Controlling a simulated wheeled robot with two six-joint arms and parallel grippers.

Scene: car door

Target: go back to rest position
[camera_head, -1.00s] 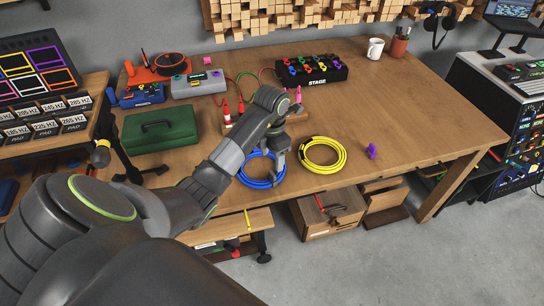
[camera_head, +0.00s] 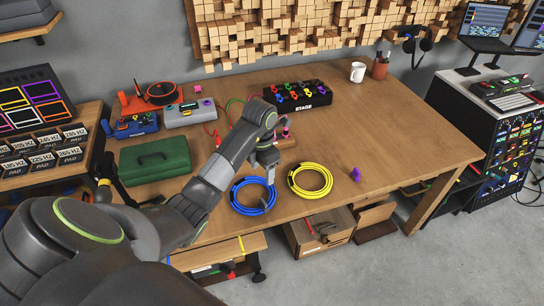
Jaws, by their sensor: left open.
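My left arm comes in from the lower left and reaches over the wooden workbench (camera_head: 400,140). My left gripper (camera_head: 269,205) points down over the right part of the blue cable coil (camera_head: 243,208). It is open; I cannot tell whether it touches the coil. A yellow cable coil (camera_head: 311,169) lies flat just to the right of the gripper. My right gripper is out of view.
A green toolbox (camera_head: 154,160) stands left of the arm. A black STAGE box (camera_head: 297,96) with colored connectors is at the back. A purple piece (camera_head: 355,174) lies right of the yellow coil. A white mug (camera_head: 357,72) stands at the back right. The bench's right side is clear.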

